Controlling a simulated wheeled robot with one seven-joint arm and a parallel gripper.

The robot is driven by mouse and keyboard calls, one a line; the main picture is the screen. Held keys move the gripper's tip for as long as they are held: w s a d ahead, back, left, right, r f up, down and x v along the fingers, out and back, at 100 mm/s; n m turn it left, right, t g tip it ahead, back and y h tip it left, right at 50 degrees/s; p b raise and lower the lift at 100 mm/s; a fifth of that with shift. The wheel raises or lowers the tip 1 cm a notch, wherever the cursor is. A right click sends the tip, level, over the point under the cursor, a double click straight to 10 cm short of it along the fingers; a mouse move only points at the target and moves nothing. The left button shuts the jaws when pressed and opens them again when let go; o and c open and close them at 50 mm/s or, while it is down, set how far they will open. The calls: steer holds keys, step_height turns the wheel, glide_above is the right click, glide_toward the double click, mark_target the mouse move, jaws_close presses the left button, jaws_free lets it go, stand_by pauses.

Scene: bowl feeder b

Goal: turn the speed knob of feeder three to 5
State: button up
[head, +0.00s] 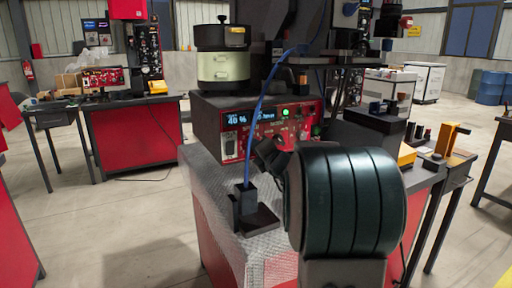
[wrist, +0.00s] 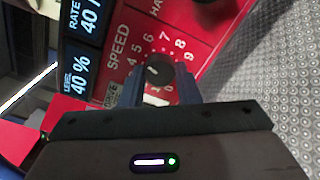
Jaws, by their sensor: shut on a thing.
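The black speed knob (wrist: 160,68) sits on the red panel beside the word SPEED in the wrist view. Its white mark is on the left part of its face, toward the 5 side of the printed dial; the exact reading is hard to tell. My gripper (wrist: 160,86) has its blue fingers on either side of the knob, shut on it. In the head view, the feeder's control box (head: 210,128) shows a 40 % display, and my gripper (head: 272,152) is at its red front. My arm hides part of the panel, and no feeder number is readable.
The wrist view shows LEVEL 40 % and RATE 40 displays (wrist: 80,70). A bowl (head: 223,68) stands on the control box. A blue cable (head: 258,110) runs down to a dark block (head: 250,212) on the textured bench top, left of my arm. Other benches stand at left and right.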

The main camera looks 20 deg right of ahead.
steer(key=shift+f, duration=0.1)
steer(key=o, duration=1)
steer(key=s, duration=0.4)
steer(key=s+p, duration=0.1)
steer(key=s, duration=0.8)
steer(key=shift+s+d, duration=0.25)
steer(key=shift+s, duration=0.15)
